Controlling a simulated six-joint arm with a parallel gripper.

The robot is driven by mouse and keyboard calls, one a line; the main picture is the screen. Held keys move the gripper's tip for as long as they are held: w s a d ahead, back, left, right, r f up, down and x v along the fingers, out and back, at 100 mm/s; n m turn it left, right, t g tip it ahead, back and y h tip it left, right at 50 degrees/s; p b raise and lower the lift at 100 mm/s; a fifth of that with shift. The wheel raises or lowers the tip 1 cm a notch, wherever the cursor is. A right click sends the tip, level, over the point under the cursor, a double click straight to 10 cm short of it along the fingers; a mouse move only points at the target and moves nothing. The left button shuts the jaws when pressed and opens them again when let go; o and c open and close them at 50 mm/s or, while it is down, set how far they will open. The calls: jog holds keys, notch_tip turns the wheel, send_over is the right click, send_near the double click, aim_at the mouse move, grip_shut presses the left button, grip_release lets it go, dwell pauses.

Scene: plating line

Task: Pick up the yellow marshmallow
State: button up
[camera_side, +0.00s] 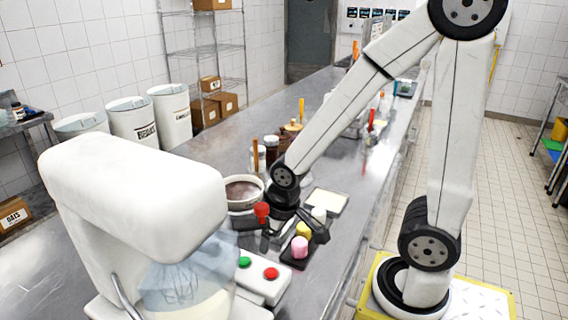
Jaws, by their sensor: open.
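The yellow marshmallow (304,230) stands on a small dark tray (289,257), just behind a pink marshmallow (299,248). A white marshmallow (319,214) stands behind the yellow one. My gripper (293,238) is open and points down over this group. One dark finger is to the left of the marshmallows and the other is at their right, close to the yellow one. I cannot tell whether a finger touches it. The fingers partly hide the yellow marshmallow and the tray.
A white stand mixer (135,195) fills the left foreground. A control box (262,281) with green and red buttons lies beside it. A red knob (262,210) is close to the left finger. A bowl of dark sauce (243,190) and a pale square tray (328,201) stand behind.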

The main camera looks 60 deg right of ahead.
dwell(0.4)
jog(key=shift+o, duration=0.6)
jog(key=shift+w+d+m, duration=0.15)
jog(key=shift+d+m, duration=0.6)
jog(key=shift+m, duration=0.45)
jog(key=d+m+g, duration=0.1)
jog(key=d+m, duration=0.5)
jog(key=m, duration=0.2)
jog(key=m+g, duration=0.1)
jog(key=m, duration=0.9)
send_over(304, 225)
jog(key=a, duration=0.2)
jog(key=shift+w+d+f, duration=0.15)
jog(key=shift+d+f, duration=0.1)
jog(key=shift+f, duration=0.55)
jog(key=m, duration=0.1)
jog(key=d+m, duration=0.1)
jog(key=shift+s+d+f+m+g, duration=0.1)
jog(key=shift+s+d+m+g, duration=0.1)
jog(key=shift+d+m+g, duration=0.1)
jog(key=shift+a+f, duration=0.1)
